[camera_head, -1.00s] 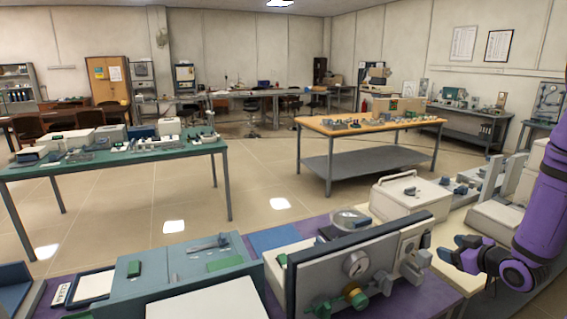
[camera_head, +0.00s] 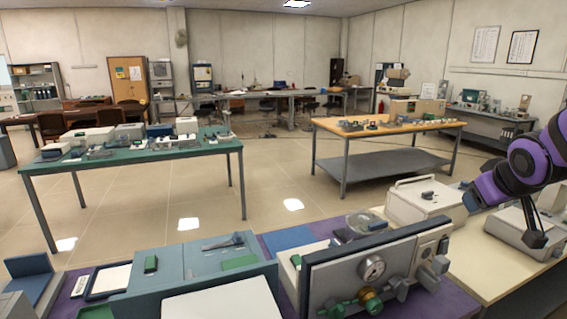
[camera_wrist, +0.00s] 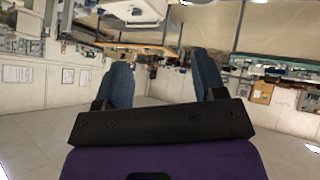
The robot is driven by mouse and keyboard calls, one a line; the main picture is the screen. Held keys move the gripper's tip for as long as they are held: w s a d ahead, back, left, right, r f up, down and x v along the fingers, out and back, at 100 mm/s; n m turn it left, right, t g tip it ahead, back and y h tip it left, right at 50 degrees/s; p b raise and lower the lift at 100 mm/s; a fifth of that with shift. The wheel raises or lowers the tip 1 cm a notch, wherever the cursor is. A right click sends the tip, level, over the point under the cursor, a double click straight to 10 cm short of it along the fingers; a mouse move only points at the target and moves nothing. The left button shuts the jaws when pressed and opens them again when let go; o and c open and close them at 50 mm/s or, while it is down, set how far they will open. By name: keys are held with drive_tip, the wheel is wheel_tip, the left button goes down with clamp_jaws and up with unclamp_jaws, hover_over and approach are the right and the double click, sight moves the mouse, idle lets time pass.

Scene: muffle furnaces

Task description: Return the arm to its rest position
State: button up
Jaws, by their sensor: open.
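My purple arm (camera_head: 515,170) is at the right of the head view, folded above the right-hand bench. My gripper (camera_head: 469,195) points left, with dark blue fingers, above and beside a white box with a handle (camera_head: 428,202). In the wrist view my gripper (camera_wrist: 162,65) has its two blue-grey fingers spread apart, with nothing between them. That view looks out across the room, upside down, with benches and walls beyond the fingers.
A grey panel with a gauge (camera_head: 372,268) stands on the purple-topped bench in front. A blue-grey box (camera_head: 180,270) is to its left. A green table (camera_head: 130,155) and a wooden-topped table (camera_head: 385,127) stand beyond. Open floor (camera_head: 275,185) lies between them.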

drive_tip(key=s+a+r+g+y, duration=0.1)
drive_tip(key=s+a+r, duration=0.1)
drive_tip(key=s+a, duration=0.3)
drive_tip(key=s+a+r+m+g+y, duration=0.1)
drive_tip(key=s+a, duration=0.4)
drive_tip(key=s, duration=0.8)
wheel_tip(320, 180, up, 3)
drive_tip(key=shift+s+a+f+m+g+y, duration=0.15)
drive_tip(key=shift+s+a+m+g+y, duration=0.15)
drive_tip(key=shift+g, duration=0.4)
